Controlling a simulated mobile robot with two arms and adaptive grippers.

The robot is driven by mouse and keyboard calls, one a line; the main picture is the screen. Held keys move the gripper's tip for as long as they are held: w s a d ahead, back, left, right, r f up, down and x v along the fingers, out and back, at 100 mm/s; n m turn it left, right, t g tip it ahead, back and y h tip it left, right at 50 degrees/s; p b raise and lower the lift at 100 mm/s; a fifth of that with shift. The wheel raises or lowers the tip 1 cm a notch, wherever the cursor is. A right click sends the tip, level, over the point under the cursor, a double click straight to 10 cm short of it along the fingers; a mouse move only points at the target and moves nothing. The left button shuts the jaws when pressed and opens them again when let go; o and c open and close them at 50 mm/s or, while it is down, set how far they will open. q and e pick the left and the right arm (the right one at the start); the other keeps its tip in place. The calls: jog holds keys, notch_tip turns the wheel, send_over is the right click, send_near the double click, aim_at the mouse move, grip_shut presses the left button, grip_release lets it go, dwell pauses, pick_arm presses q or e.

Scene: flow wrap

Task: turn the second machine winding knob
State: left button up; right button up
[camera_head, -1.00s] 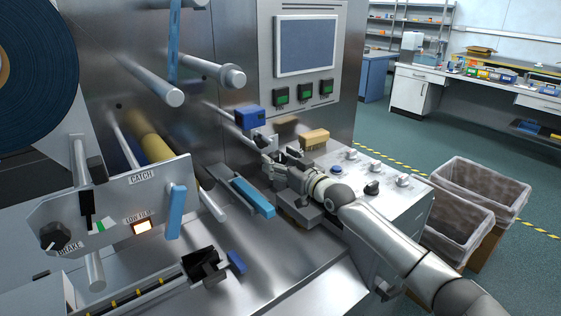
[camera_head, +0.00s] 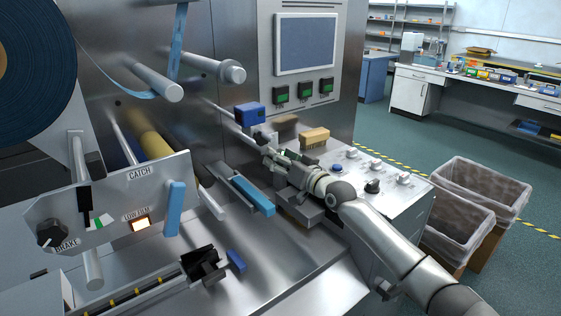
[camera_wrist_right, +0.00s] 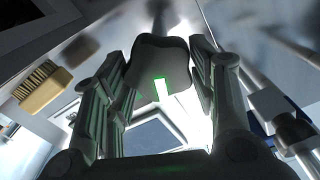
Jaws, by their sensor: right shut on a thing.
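The winding knob (camera_wrist_right: 160,70) is a dark grey lobed knob with a green-edged white mark on its face, seen in the right wrist view. My right gripper (camera_wrist_right: 160,85) has one finger on each side of the knob and is shut on it. In the head view my right gripper (camera_head: 277,160) is at the machine's front, beside a blue block on a bracket, and its fingers hide the knob there. My left gripper is not in view.
A blue bar (camera_head: 253,196) lies just left of my right gripper. A wooden brush (camera_head: 314,137) sits behind it. A control panel with several knobs (camera_head: 372,186) is to the right. Two lined bins (camera_head: 485,190) stand on the floor. A brake dial (camera_head: 52,234) is at far left.

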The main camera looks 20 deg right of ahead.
jog(key=shift+d+f+m+p, duration=0.15)
jog(key=shift+m+p, duration=0.6)
jog(key=shift+m, duration=2.2)
jog(key=shift+f+m+p, duration=0.15)
jog(key=shift+m+p, duration=0.6)
jog(key=shift+m, duration=2.15)
jog(key=shift+d+f+m+p, duration=0.15)
jog(key=shift+m+p, duration=0.6)
jog(key=shift+m, duration=2.2)
jog(key=shift+a, duration=0.1)
jog(key=o, duration=1)
jog(key=v, duration=1.2)
